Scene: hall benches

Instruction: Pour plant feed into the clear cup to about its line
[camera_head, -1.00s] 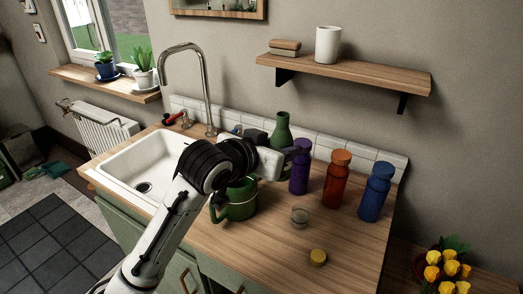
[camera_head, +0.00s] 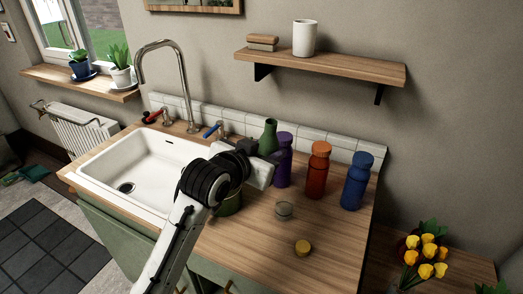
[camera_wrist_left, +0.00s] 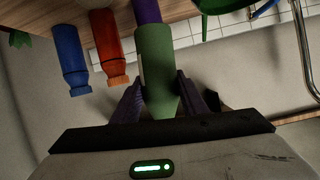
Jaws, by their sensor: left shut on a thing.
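A green bottle (camera_head: 268,138) is upright in my left gripper (camera_head: 264,158), at the back of the counter just left of the purple bottle. In the left wrist view the two fingers of the gripper (camera_wrist_left: 158,98) close on the sides of the green bottle (camera_wrist_left: 157,60). The clear cup (camera_head: 284,210) stands on the counter in front of and below the gripper, apart from it. It looks empty, and its line is too small to make out. My right gripper is not in view.
Purple (camera_head: 284,165), orange (camera_head: 317,172) and blue (camera_head: 355,182) bottles stand along the back right. A yellow cap (camera_head: 303,248) lies in front of the cup. A green can (camera_head: 229,203) is partly hidden behind my arm. The sink (camera_head: 135,170) is left. The front right counter is clear.

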